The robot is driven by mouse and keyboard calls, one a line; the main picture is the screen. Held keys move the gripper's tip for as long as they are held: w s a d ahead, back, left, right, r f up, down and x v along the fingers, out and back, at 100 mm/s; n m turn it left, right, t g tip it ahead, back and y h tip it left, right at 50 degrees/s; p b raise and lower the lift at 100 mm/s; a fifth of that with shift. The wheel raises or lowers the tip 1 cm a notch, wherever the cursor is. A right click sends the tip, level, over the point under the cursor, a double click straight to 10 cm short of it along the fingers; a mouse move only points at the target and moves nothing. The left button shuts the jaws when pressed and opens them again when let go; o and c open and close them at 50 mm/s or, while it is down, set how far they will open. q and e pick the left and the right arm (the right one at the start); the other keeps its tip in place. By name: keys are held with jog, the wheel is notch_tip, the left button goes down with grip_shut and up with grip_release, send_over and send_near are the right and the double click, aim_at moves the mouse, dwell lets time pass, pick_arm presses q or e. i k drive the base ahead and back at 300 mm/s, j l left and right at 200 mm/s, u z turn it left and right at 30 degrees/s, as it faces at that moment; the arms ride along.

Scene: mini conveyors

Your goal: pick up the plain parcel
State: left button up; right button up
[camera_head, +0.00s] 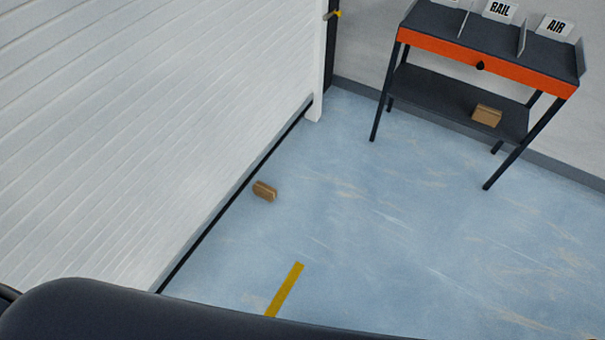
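A small brown box-shaped parcel (264,191) lies on the blue floor close to the foot of the white shutter wall. A second brown parcel (487,115) rests on the lower shelf of the sorting table at the upper right. Both are too small in view to tell which is plain or carries a label. Neither of my grippers is in view.
The sorting table (480,62) has an orange front edge, dark legs and dividers with RAIL and AIR signs on top. A white slatted shutter (150,110) fills the left. A yellow strip (285,289) marks the floor. The blue floor (400,240) between is clear.

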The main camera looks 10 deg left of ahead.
aim_at(261, 189)
jog(key=i+l+z, duration=0.1)
jog(key=i, duration=0.75)
jog(key=i+l+z, duration=0.1)
jog(key=i+l, duration=0.15)
jog(key=i, duration=0.6)
jog(key=i+u, duration=0.25)
jog(key=u, duration=0.2)
jog(key=i+l+u, duration=0.25)
jog(key=u, duration=0.2)
jog(key=i+l+u, duration=0.25)
jog(key=u, duration=0.15)
jog(key=i+l+u, duration=0.15)
jog(key=l+u, duration=0.15)
jog(key=u, duration=0.15)
